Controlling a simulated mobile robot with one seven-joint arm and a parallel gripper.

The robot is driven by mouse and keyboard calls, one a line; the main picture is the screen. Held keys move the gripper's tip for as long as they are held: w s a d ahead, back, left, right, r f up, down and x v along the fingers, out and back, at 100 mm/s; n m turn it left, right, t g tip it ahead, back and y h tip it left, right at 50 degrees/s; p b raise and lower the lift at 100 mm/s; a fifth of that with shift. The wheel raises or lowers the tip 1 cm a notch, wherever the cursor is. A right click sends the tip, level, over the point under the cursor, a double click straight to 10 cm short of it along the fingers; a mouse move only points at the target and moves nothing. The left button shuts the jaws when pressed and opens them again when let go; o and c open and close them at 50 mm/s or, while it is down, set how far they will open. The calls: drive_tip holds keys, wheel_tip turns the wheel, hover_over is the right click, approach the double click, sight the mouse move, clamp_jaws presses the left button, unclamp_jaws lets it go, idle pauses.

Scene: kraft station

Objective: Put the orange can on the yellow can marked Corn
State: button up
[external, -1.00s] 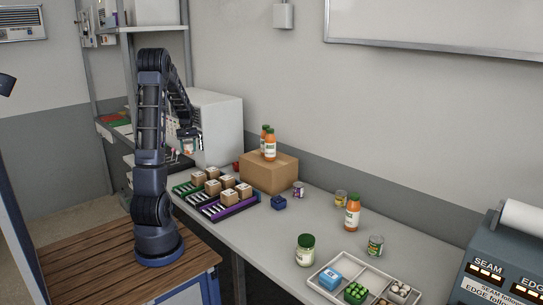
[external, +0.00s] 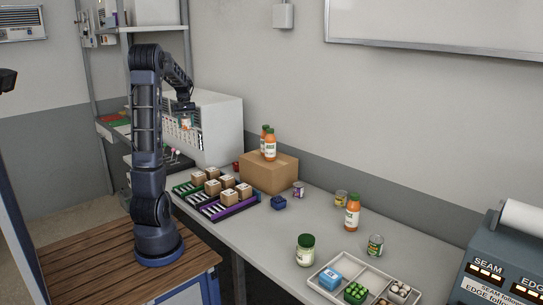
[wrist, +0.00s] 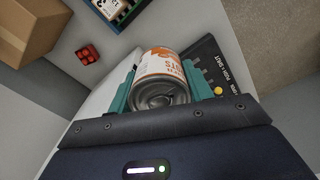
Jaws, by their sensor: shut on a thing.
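My gripper (external: 186,112) is raised high above the left end of the bench, in front of the white cabinet. In the wrist view its teal fingers (wrist: 160,88) are shut on the orange can (wrist: 162,68), which has a white and orange label and a grey metal end facing the camera. The can also shows small below the gripper in the external view (external: 186,122). A small yellowish can (external: 341,199) stands upright on the bench, well to the right, behind an orange-capped bottle; its lettering is too small to read. Nothing is on top of it.
A bottle (external: 352,212) stands close to the yellowish can. A purple can (external: 298,189), a green can (external: 375,245), a green-lidded jar (external: 305,250) and a blue block (external: 279,203) stand nearby. A cardboard box (external: 268,175) bearing bottles and several small boxes lie between.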

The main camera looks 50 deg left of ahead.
sight(185, 117)
wheel_tip(185, 117, up, 4)
drive_tip(key=shift+f, duration=0.1)
drive_tip(key=w+d+m, duration=0.3)
drive_tip(key=w+d, duration=0.6)
drive_tip(key=w, duration=0.1)
drive_tip(key=w+d+m, duration=0.3)
drive_tip(key=w+d, duration=0.7)
drive_tip(key=w+d+r+m, duration=0.1)
drive_tip(key=w+d+m, duration=0.2)
drive_tip(key=w+d, duration=0.7)
drive_tip(key=shift+w+d+r, duration=0.1)
drive_tip(key=shift+w+d, duration=0.1)
drive_tip(key=w+d+m, duration=0.2)
drive_tip(key=d+m, duration=0.1)
drive_tip(key=d, duration=1.2)
drive_tip(key=w+d+f+m, duration=0.1)
drive_tip(key=w+d+m, duration=0.15)
drive_tip(key=d, duration=1.35)
drive_tip(key=w+d+m, duration=0.1)
drive_tip(key=d+m, duration=0.3)
drive_tip(key=d, duration=1.1)
drive_tip(key=f, duration=1.9)
drive_tip(key=shift+d+f, duration=0.3)
drive_tip(key=shift+f, duration=0.1)
drive_tip(key=shift+w+f, duration=0.1)
drive_tip(key=shift+f, duration=2.65)
